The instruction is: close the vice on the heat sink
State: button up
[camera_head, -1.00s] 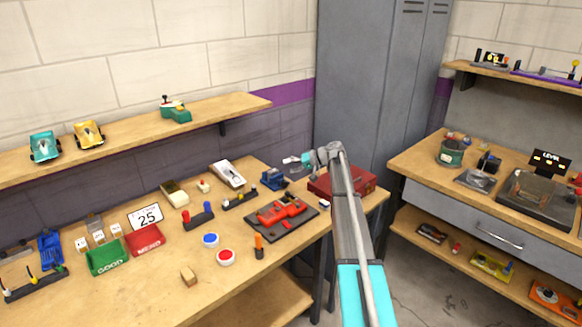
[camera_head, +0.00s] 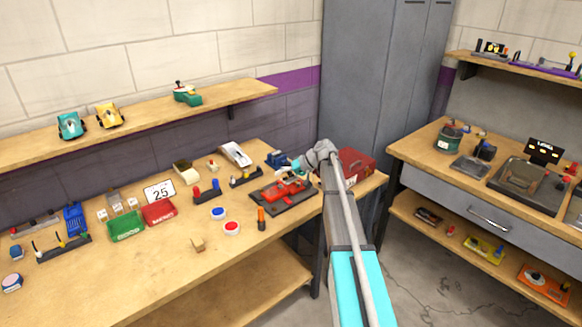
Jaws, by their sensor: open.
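A small blue device (camera_head: 276,158) that looks like the vice stands at the back of the left bench, near its right end. I cannot make out a heat sink in it at this size, nor whether its jaws are apart. My gripper (camera_head: 288,167) is open, just in front and to the right of the blue device. It overlaps the device's edge in the picture, so I cannot tell whether they touch. My wrist and arm cover what is behind them.
A red car-like piece on a dark board (camera_head: 285,193) lies just in front of my gripper. A red box (camera_head: 356,166) stands to the right, partly behind my arm. A black tool rack (camera_head: 246,178) and a white device (camera_head: 235,153) are to the left.

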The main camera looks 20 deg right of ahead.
jog(key=s+a+f+g+h, duration=0.1)
jog(key=s+a+f+h, duration=0.2)
jog(key=s, duration=0.5)
jog(key=s+a+f+g+h+b, duration=0.1)
jog(key=s+a+f, duration=0.1)
jog(key=s+a, duration=0.45)
jog(key=s+a+f+g+h, duration=0.1)
jog(key=s+a+f+h, duration=0.15)
jog(key=s, duration=0.65)
jog(key=s+f+g+h+b, duration=0.1)
jog(key=s+f+h+b, duration=0.2)
jog(key=s+f+b, duration=0.6)
jog(key=shift+s+a+f+n, duration=0.3)
jog(key=shift+s+n, duration=0.05)
jog(key=shift+n, duration=0.05)
jog(key=c, duration=0.3)
